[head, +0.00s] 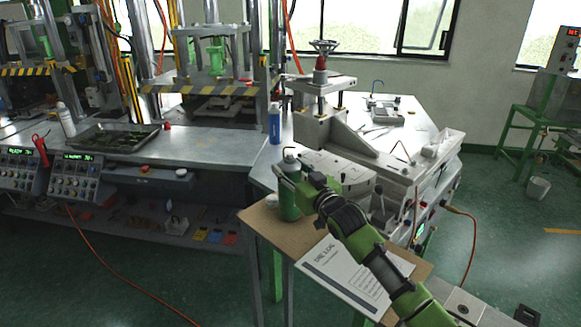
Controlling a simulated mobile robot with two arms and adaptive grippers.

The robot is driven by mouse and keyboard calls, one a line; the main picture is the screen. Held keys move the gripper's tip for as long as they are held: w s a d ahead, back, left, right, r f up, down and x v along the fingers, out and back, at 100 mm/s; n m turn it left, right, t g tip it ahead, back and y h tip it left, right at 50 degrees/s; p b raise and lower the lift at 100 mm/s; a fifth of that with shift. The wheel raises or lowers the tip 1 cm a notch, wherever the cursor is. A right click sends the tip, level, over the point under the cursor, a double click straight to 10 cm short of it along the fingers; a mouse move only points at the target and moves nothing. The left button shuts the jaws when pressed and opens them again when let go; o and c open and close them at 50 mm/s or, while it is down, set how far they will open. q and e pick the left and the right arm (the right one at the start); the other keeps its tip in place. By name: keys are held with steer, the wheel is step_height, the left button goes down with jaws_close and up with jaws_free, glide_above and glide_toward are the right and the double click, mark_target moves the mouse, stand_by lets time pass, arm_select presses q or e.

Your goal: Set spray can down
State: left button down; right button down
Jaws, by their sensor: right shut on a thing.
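The spray can (289,204) is green with a greyish top and is upright over the left part of the small wooden side table (255,217). My right gripper (292,182) comes in from the lower right and is shut on the can around its upper body, hiding part of its right side. The can's base is at or just above the tabletop; I cannot tell whether it touches. My left gripper is out of view.
A printed sheet (345,272) lies on the side table, right of the can. A small whitish item (271,200) is close to the can's left. The wax machine (345,165) stands behind. A blue bottle (275,124) is on the bench further back.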

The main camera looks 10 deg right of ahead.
steer(key=shift+r, duration=0.15)
steer(key=c, duration=1.1)
jaws_free()
steer(key=shift+f, duration=0.25)
steer(key=shift+r, duration=0.2)
steer(key=shift+s+f, duration=0.1)
steer(key=shift+s, duration=0.2)
steer(key=b+v, duration=0.2)
steer(key=v, duration=0.9)
steer(key=shift+s+d, duration=0.1)
steer(key=shift+s, duration=0.15)
